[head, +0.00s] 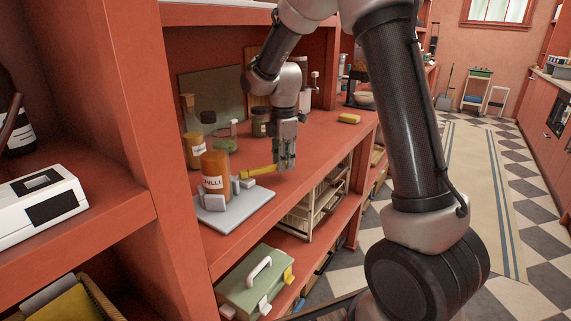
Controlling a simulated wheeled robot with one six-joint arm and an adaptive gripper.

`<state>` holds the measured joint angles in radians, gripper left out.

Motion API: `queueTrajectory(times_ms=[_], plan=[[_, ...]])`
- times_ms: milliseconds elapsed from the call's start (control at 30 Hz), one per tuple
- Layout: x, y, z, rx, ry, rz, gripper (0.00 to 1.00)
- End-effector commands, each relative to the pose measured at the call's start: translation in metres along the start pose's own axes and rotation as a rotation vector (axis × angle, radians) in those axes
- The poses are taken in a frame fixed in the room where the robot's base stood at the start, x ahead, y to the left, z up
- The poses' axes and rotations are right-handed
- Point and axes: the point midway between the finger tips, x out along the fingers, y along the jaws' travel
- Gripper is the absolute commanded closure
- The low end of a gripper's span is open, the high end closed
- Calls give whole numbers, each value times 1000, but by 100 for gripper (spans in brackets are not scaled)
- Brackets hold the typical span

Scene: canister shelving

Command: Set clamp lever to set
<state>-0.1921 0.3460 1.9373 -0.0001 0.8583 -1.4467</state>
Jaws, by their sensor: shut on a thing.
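The clamp's grey base plate (243,210) sits on the red shelf near its front edge. An orange-brown canister (214,168) with a white label reading "HILLI" stands upright between the clamp's grey jaw blocks. The yellow clamp lever (258,173) sticks out to the right from the clamp, roughly level. My gripper (285,165) points down at the lever's right end and is shut on it. The fingers hide the lever's tip.
More jars stand behind, including a yellow one (194,150) and a dark-lidded jar (261,122). A yellow sponge (349,118) lies to the right on the shelf. Below are a wire rack (312,212) and a green box (254,284). Bare shelf lies right of the clamp.

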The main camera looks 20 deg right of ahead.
Motion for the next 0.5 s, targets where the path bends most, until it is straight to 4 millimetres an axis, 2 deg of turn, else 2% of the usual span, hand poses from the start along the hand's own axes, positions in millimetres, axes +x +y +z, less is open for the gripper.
queueTrajectory(times_ms=[500], plan=[[0,7,0,-57,-1,2,100]])
